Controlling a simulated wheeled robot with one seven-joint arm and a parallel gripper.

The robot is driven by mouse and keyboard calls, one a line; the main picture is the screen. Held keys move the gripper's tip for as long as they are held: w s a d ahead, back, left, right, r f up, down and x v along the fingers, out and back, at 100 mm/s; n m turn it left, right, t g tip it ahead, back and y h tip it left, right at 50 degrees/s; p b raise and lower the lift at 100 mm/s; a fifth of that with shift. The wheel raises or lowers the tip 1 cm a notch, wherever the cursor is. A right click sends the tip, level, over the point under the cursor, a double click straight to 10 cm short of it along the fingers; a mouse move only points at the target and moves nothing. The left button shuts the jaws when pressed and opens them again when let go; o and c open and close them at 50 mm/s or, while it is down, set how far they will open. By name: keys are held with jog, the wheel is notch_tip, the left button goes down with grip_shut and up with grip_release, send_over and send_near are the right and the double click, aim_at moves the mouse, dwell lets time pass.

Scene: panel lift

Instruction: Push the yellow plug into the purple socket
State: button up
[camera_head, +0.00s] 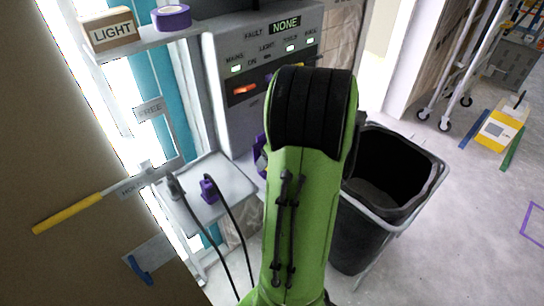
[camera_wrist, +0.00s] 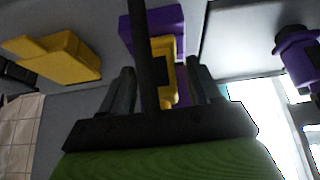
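The yellow plug (camera_wrist: 167,76) shows in the wrist view between my gripper's fingers, with a dark cable running in front of it. The purple socket (camera_wrist: 152,19) is right behind the plug on the grey panel. The plug overlaps the socket in the picture; how deep it sits in it I cannot tell. My gripper (camera_wrist: 160,84) has its two fingers apart, one on each side of the plug, with a gap visible beside it. In the head view a purple part (camera_head: 260,157), probably the socket, shows beside my green arm, which hides my gripper and the plug.
Another yellow block (camera_wrist: 58,56) sticks out from the panel at left in the wrist view. A purple plug (camera_head: 208,189) and a grey plug (camera_head: 176,187) with cables stand on a shelf (camera_head: 226,178). A black bin (camera_head: 405,205) stands right of my arm.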

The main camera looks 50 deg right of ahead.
jog(key=shift+o, duration=0.8)
jog(key=shift+r, duration=0.1)
jog(key=shift+s+r, duration=0.15)
jog(key=shift+r, duration=0.15)
jog(key=p+v, duration=0.3)
jog(key=v, duration=1.2)
jog(key=shift+p, duration=0.35)
jog(key=shift+a, duration=0.2)
